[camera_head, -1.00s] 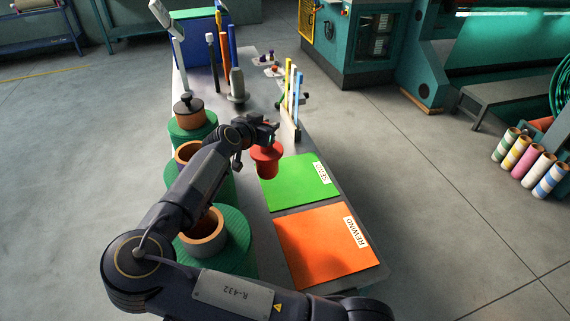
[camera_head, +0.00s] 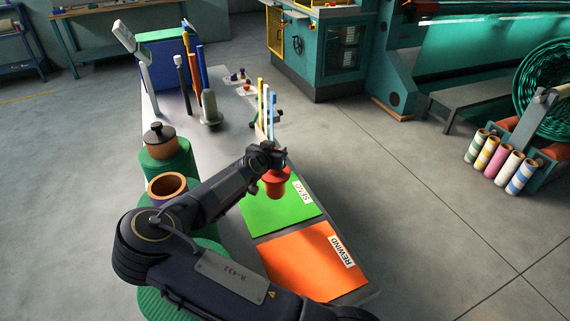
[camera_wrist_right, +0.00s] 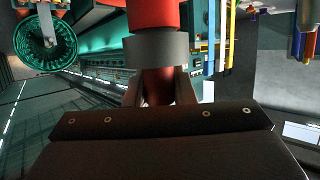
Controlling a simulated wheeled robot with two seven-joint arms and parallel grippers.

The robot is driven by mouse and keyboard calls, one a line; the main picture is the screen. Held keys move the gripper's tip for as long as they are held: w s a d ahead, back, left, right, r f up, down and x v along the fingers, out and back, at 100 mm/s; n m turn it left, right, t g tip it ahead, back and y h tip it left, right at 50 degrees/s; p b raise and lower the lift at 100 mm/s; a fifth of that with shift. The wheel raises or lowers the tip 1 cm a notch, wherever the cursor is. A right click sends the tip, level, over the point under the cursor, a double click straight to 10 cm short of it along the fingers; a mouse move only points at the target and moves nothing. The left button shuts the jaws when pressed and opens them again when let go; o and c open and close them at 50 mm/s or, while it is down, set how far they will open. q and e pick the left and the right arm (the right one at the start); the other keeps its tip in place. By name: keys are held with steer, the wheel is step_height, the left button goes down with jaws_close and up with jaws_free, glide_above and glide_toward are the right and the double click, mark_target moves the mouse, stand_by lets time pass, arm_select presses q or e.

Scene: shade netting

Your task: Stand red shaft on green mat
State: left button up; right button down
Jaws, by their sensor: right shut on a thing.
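The red shaft (camera_head: 274,187) is upright in my right gripper (camera_head: 268,158), over the far part of the green mat (camera_head: 282,212). From the head view I cannot tell whether its lower end touches the mat. In the right wrist view the red shaft (camera_wrist_right: 153,14) has a grey collar, and its narrower red part sits between the fingers of my right gripper (camera_wrist_right: 158,88). The gripper is shut on it. The arm and the shaft hide part of the mat's far left side. My left gripper is not in view.
An orange mat (camera_head: 310,262) marked REWIND lies nearer. A rack of thin coloured rods (camera_head: 266,112) stands just beyond the green mat. Green rolls with brown cores (camera_head: 166,186) line the table's left side. Taller rods and a grey stand (camera_head: 210,108) are farther back.

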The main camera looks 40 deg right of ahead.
steer(key=shift+s+d+f, duration=0.15)
steer(key=shift+d+f, duration=0.5)
steer(key=shift+f, duration=0.1)
steer(key=shift+s+d+f, duration=0.15)
steer(key=shift+d+f, duration=0.5)
steer(key=shift+f, duration=0.05)
steer(key=f, duration=0.3)
steer(key=shift+d+f, duration=0.2)
steer(key=shift+f, duration=0.1)
steer(key=c, duration=1.7)
jaws_free()
steer(key=shift+s+f, duration=0.1)
steer(key=shift+f, duration=0.1)
steer(key=o, duration=0.5)
steer(key=shift+c, duration=0.2)
